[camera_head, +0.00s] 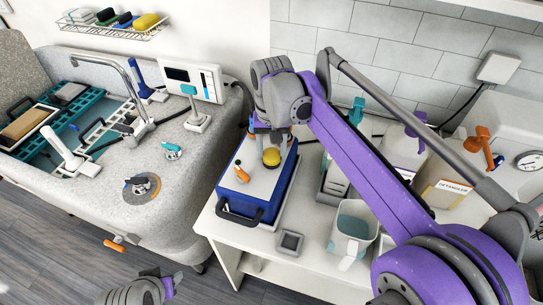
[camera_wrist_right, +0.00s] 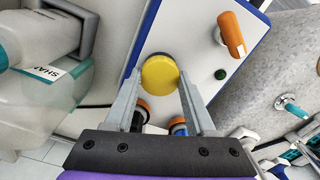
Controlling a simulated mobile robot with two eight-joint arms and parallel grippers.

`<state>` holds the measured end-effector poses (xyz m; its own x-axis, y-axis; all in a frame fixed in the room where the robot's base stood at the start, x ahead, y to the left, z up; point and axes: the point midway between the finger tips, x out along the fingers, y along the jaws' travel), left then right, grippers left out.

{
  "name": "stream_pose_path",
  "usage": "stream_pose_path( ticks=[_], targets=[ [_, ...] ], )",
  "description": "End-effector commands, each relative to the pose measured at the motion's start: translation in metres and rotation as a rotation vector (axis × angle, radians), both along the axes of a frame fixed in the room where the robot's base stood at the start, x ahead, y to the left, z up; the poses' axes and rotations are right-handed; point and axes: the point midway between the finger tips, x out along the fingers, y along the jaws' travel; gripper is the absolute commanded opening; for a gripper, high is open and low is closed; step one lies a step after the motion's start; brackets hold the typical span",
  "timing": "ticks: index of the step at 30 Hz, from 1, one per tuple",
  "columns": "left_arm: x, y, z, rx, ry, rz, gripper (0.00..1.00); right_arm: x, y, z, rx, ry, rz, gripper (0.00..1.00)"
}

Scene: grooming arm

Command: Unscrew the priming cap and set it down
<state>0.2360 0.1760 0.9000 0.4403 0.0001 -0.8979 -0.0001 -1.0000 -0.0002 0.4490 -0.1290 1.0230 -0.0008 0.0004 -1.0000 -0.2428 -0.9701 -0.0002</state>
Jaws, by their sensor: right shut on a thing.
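The yellow round cap (camera_head: 271,156), which I take for the priming cap, sits on the white top of a blue-sided box (camera_head: 253,187). In the right wrist view the cap (camera_wrist_right: 160,74) shows a dark rim around its far side. My right gripper (camera_head: 270,142) reaches down over the box and is shut on the cap, with one finger on each side; the fingers also show in the wrist view (camera_wrist_right: 160,85). Whether the cap still touches its seat cannot be told.
A small square grey dish (camera_head: 289,243) lies on the white counter before the box. A clear pitcher (camera_head: 352,232) stands right of it. An orange lever (camera_head: 241,172) rises from the box top, left of the cap. Bottles stand behind my right arm.

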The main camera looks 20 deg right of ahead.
Motion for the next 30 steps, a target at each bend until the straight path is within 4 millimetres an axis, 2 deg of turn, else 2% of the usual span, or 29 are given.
stream_pose_path(
  ticks=[9,19,30],
  targets=[
    [0.0,0.0,0.001,0.0,0.0,0.0,0.5,0.0,0.0,0.0,0.0,0.0,0.029,0.0],
    [0.002,0.0,0.009,0.0,-0.004,0.0,0.5,0.0,0.0,0.001,0.0,0.0,0.386,0.0],
    [0.002,0.0,0.01,0.0,-0.005,0.0,0.5,0.0,0.0,0.001,0.0,0.0,0.437,0.0]
  ],
)
